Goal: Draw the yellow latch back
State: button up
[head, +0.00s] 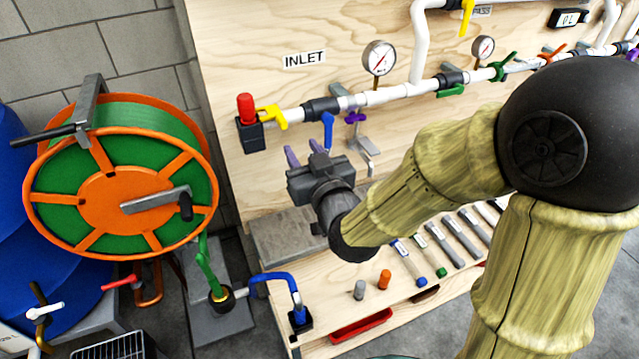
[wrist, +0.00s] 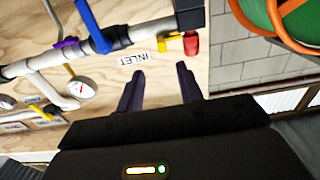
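A yellow lever-like piece (head: 270,116), which fits the yellow latch, sits at the left end of the white pipe, beside a red-capped black fitting (head: 247,122). In the wrist view the yellow piece (wrist: 170,42) lies ahead of the fingertips, left of the red cap (wrist: 191,44). My gripper (head: 301,146) is below and right of it in the head view, its purple fingers pointing at the board. In the wrist view my gripper (wrist: 159,68) is open, with nothing between the fingers and a gap to the yellow piece.
A blue handle (head: 327,130) and a purple handle (head: 355,117) hang from the pipe close to my gripper. A pressure gauge (head: 379,57) stands above the pipe. An orange and green hose reel (head: 120,195) is at the left. Filter cartridges and fittings lie on the lower shelf (head: 330,290).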

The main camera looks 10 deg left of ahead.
jog(key=b+v, duration=0.7)
jog(key=b, duration=0.2)
jog(key=shift+d, duration=0.15)
dwell(0.4)
jog(key=shift+s+f, duration=0.1)
jog(key=shift+s, duration=0.05)
jog(key=d+f+m+g+h, duration=0.5)
jog(key=d+f+g+h, duration=0.3)
jog(key=d+f, duration=1.05)
jog(key=s+d+f+m+g+h, duration=0.1)
jog(key=s+d+f+g, duration=0.2)
jog(key=s+f+g, duration=0.25)
notch_tip(320, 180, up, 20)
jog(key=p, duration=2)
jog(key=shift+d+f+t, duration=0.15)
jog(key=shift+d+t, duration=0.05)
jog(key=shift+t, duration=0.15)
